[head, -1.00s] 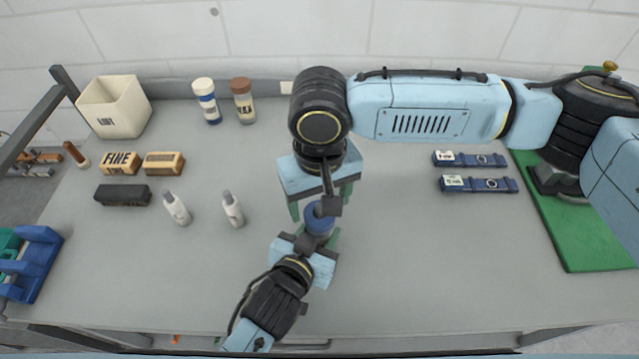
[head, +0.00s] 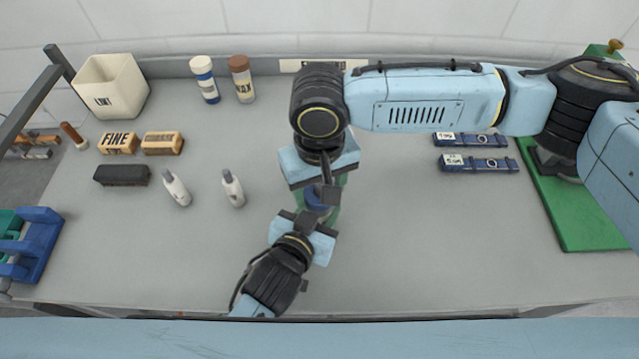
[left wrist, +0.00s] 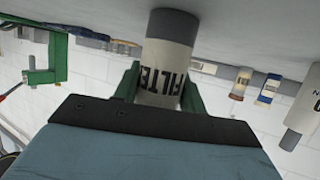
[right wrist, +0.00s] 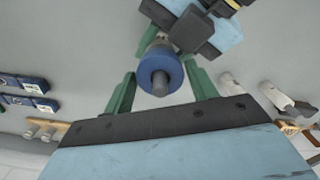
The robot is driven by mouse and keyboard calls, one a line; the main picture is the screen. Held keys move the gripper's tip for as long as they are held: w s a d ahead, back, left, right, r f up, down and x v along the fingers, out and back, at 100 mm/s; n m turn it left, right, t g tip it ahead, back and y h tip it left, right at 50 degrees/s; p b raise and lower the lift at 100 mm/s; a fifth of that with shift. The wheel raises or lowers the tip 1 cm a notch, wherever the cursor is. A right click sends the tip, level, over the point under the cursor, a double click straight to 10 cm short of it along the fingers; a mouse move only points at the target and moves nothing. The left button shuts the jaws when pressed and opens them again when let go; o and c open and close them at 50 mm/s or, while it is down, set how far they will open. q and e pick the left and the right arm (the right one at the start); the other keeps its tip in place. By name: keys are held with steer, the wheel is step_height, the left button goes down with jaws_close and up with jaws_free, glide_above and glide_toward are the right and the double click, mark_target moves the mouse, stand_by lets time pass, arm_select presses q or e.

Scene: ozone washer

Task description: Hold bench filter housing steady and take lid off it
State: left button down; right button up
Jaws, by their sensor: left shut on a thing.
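The bench filter housing is a pale cylinder (left wrist: 165,55) with black FILTER lettering in the left wrist view. Its blue lid (right wrist: 160,72), with a grey knob in the middle, shows in the right wrist view and partly in the head view (head: 317,203). My left gripper (left wrist: 160,92) is shut on the housing, one green finger on each side. My right gripper (right wrist: 160,88) is over the lid, its green fingers open on either side, with a gap to the lid visible. In the head view the right gripper hides much of the lid and housing.
Two white bottles (head: 232,188) stand left of the grippers. Two blue strips (head: 475,165) and a green mat (head: 575,210) lie to the right. Behind are two capped jars (head: 241,80) and a white bin (head: 110,88). The table's front middle is clear.

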steer(key=shift+o, duration=1.4)
steer(key=shift+r, duration=0.1)
step_height(320, 180, up, 8)
steer(key=shift+f, duration=0.2)
steer(key=shift+c, duration=0.3)
steer(key=shift+f, duration=3.9)
steer(key=shift+c, duration=0.3)
steer(key=c, duration=1)
steer(key=o, duration=1.1)
steer(key=shift+r, duration=0.1)
